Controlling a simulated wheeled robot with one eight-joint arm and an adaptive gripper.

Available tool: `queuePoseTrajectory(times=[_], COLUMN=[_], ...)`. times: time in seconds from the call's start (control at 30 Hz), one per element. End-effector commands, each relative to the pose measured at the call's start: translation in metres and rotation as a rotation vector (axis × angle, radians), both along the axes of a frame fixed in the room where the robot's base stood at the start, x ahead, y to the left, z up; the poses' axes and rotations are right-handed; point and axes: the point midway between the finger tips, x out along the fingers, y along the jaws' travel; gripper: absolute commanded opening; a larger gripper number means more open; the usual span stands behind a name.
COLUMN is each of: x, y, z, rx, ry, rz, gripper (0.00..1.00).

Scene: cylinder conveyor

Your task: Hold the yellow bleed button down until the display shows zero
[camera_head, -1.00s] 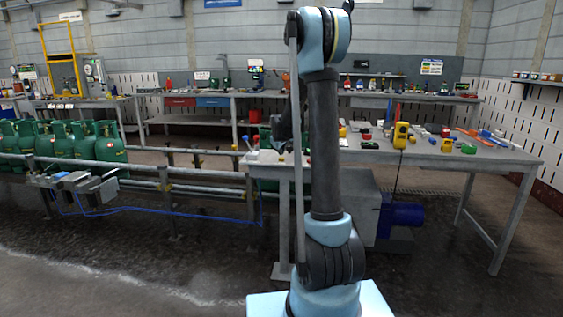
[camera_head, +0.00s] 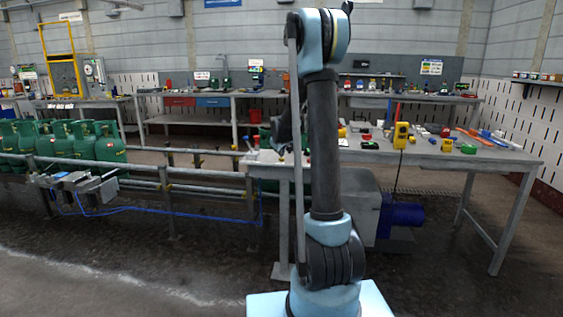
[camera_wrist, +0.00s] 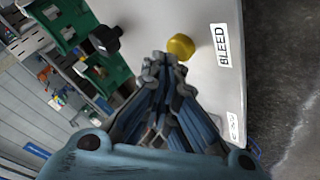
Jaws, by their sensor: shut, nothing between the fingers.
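The yellow bleed button (camera_wrist: 181,47) is a round knob on a pale grey panel (camera_wrist: 205,85) in the wrist view. A white label reading BLEED (camera_wrist: 226,45) is beside it on the right. My gripper (camera_wrist: 163,62) is shut and empty, its fingertips close below and left of the button in the picture. I cannot tell whether they touch it. In the head view my arm hides the gripper and the button. I cannot make out a display reading in either view.
A black knob (camera_wrist: 104,40) stands left of the yellow button. A second small label (camera_wrist: 234,130) is lower on the panel. In the head view, green cylinders (camera_head: 62,142) stand on the conveyor at left, and a cluttered workbench (camera_head: 500,160) is at right.

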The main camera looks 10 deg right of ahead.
Motion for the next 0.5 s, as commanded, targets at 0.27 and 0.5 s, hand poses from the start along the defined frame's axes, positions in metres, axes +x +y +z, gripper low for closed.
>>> queuePoseTrajectory(times=[0.27,0.5], x=[0.0002,0.0003], y=[-0.0001,-0.0001], z=[-0.0018,-0.0041], rx=[0.0,0.0], ry=[0.0,0.0], rz=[0.0,0.0], gripper=[0.0,0.0])
